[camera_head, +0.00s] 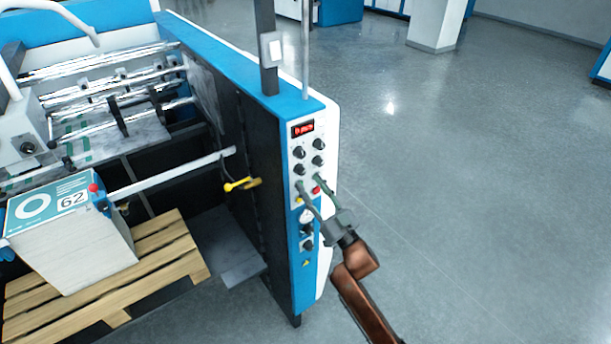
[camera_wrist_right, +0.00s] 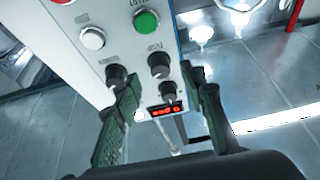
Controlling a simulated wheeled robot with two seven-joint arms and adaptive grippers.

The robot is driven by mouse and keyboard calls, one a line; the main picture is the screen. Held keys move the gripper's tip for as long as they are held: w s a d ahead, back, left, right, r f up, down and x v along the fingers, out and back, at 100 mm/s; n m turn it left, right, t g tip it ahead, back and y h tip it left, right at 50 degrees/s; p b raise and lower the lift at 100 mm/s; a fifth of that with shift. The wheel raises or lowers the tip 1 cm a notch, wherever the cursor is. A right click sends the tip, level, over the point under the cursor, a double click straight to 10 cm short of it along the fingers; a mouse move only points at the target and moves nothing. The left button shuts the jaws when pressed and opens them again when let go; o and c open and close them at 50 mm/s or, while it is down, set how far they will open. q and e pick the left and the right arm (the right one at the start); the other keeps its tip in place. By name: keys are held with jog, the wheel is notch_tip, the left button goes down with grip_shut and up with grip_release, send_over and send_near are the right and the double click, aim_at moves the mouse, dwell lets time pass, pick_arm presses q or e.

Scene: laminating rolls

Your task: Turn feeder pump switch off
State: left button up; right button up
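The control panel (camera_head: 298,215) on the end of the blue and white machine carries a red-lit display (camera_head: 302,128), several black knobs and push buttons. I cannot read which knob is the feeder pump switch. My right gripper (camera_head: 308,183) is at the panel, level with the lower knobs and buttons. In the right wrist view the panel is upside down, and the gripper (camera_wrist_right: 160,80) is open, its green-padded fingers spread around the knob area. Black knobs (camera_wrist_right: 158,65) and (camera_wrist_right: 167,92) show between the fingers; another knob (camera_wrist_right: 115,75) is near the left finger. My left gripper is out of view.
A green button (camera_wrist_right: 146,22) and a white button (camera_wrist_right: 93,38) sit close to the knobs. A paper stack (camera_head: 75,245) stands on a wooden pallet (camera_head: 170,250) at the left. A yellow handle (camera_head: 242,184) juts from the machine's side. The floor right of the panel is clear.

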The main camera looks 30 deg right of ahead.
aim_at(303, 174)
jog(key=shift+x, duration=1.65)
grip_shut()
